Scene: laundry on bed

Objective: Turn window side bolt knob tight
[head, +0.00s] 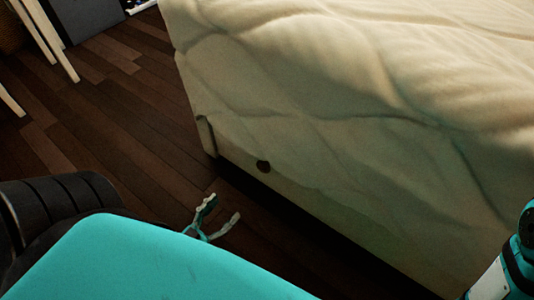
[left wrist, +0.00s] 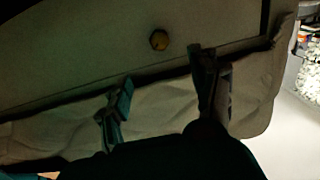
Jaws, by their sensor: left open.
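The bolt knob (head: 263,166) is a small dark round knob on the pale side rail of the bed, below the cream bedding in the head view. My left gripper (head: 225,206) is open and empty, low beside the bed, to the lower left of the knob. In the left wrist view its two fingers (left wrist: 166,67) are spread apart, and they do not appear to touch the knob. My right gripper is out of view.
The bed with its cream quilt (head: 340,70) fills the right of the head view. Dark wooden floor (head: 110,110) lies open to the left. White furniture legs (head: 55,45) stand at the upper left. A dark gap runs under the bed rail.

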